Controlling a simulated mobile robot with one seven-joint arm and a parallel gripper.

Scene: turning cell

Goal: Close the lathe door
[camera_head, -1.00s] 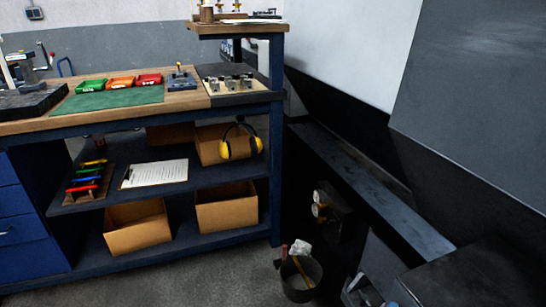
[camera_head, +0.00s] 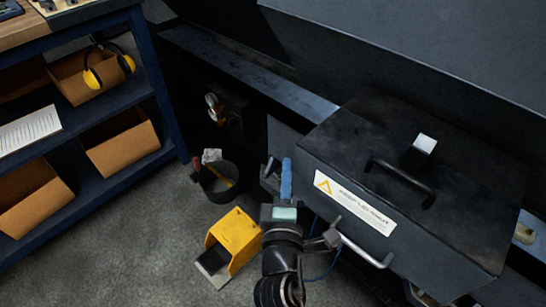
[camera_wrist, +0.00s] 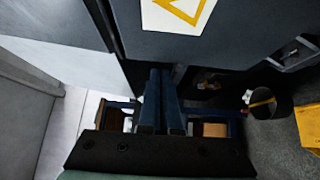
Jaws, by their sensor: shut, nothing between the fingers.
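My gripper (camera_head: 287,180) is in the lower middle of the head view, beside the front left corner of a dark box-shaped housing (camera_head: 450,150). Its two blue fingers (camera_wrist: 163,95) lie side by side in the wrist view, shut and empty. The housing has a black loop handle (camera_head: 400,182) on top and a warning label (camera_head: 354,202) on its front. The label also shows above the fingers in the wrist view (camera_wrist: 178,12). A large dark grey panel (camera_head: 430,50) of the machine slopes behind it. I cannot tell which surface is the lathe door.
A silver bar (camera_head: 362,248) sticks out below the label. A yellow foot pedal (camera_head: 236,238) and a black bucket (camera_head: 217,184) stand on the floor left of my arm. A blue shelf bench (camera_head: 160,85) is at the left. Grey floor is clear at lower left.

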